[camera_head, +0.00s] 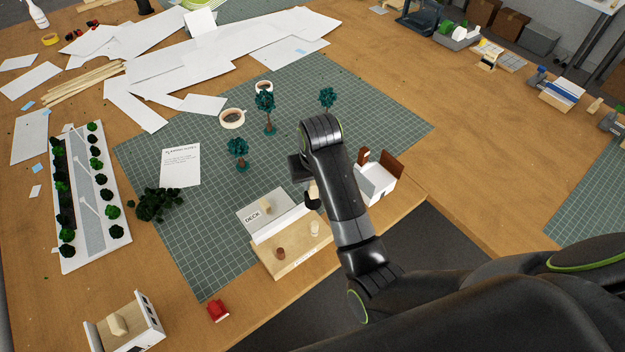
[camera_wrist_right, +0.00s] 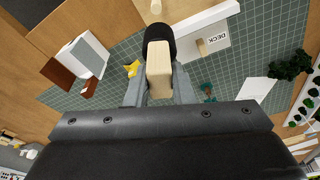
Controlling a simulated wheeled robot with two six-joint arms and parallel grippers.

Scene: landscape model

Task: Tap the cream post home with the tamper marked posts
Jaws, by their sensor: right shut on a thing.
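My right gripper (camera_head: 306,178) is shut on a tamper, a pale wooden block with a rounded black end. The tamper (camera_wrist_right: 158,70) shows between the fingers in the right wrist view, its black end pointing away from me. No marking on it is readable. The cream post (camera_head: 315,229) stands on the pale wooden deck strip (camera_head: 290,262), just below the gripper in the head view. A pale peg top (camera_wrist_right: 156,8), probably this post, shows beyond the black end, with a visible gap. A brown post (camera_head: 281,253) stands left of the cream one. My left gripper is out of view.
A white wall and grey DECK panel (camera_head: 250,211) border the strip. A white box (camera_head: 375,186) with brown parts stands close right of my gripper. Model trees (camera_head: 238,150) and cups (camera_head: 232,118) stand behind. A red object (camera_head: 217,310) lies near the front edge.

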